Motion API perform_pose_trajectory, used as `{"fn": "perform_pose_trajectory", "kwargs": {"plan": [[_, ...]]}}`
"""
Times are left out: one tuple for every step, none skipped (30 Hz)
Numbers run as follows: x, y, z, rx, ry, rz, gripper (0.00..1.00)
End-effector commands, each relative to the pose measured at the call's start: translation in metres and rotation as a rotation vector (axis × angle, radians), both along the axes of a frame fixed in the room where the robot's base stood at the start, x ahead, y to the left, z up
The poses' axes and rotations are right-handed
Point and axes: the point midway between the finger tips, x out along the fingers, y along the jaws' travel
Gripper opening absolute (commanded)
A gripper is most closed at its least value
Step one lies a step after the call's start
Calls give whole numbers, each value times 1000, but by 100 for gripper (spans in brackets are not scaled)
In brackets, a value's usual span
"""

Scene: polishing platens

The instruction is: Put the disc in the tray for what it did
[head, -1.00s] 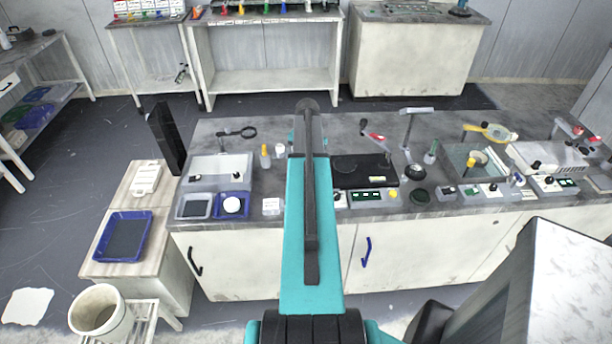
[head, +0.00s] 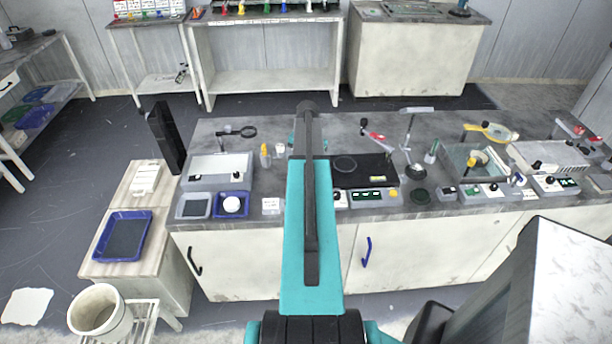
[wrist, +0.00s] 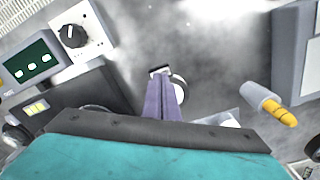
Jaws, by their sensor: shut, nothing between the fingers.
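My gripper (wrist: 163,88) is shut and empty in the wrist view, above the grey bench top. A small white round object shows beside its fingertips, partly hidden. In the head view my teal arm hides the gripper. I cannot tell for certain which thing is the disc. A white round piece (head: 232,204) lies in a small blue tray (head: 245,211), next to a small grey tray (head: 180,209). A dark round piece (head: 420,196) lies on the bench right of the control panels. A larger blue tray (head: 100,252) with a dark bottom sits on the left side table.
A black-topped machine (head: 378,167) stands right of my arm. A yellow-topped bottle (wrist: 275,106) stands right of my gripper. A magnifier (head: 248,131), a sink (head: 457,160) and a yellow-rimmed lens (head: 497,132) are on the bench. Bare bench lies behind them.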

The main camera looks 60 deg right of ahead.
Motion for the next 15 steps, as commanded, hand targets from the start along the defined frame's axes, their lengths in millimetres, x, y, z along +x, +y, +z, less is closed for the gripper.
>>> {"fn": "perform_pose_trajectory", "kwargs": {"plan": [[0, 0, -1, 0, 0, 0, 0], [0, 0, -2, 0, 0, 0, 0], [0, 0, -2, 0, 0, 0, 0], [0, 0, -2, 0, 0, 0, 0], [0, 0, -3, 0, 0, 0, 0], [0, 0, -3, 0, 0, 0, 0], [0, 0, -4, 0, 0, 0, 0], [0, 0, -4, 0, 0, 0, 0], [0, 0, -5, 0, 0, 0, 0], [0, 0, -5, 0, 0, 0, 0], [0, 0, -6, 0, 0, 0, 0], [0, 0, -6, 0, 0, 0, 0], [0, 0, -6, 0, 0, 0, 0], [0, 0, -7, 0, 0, 0, 0], [0, 0, -7, 0, 0, 0, 0]]}}
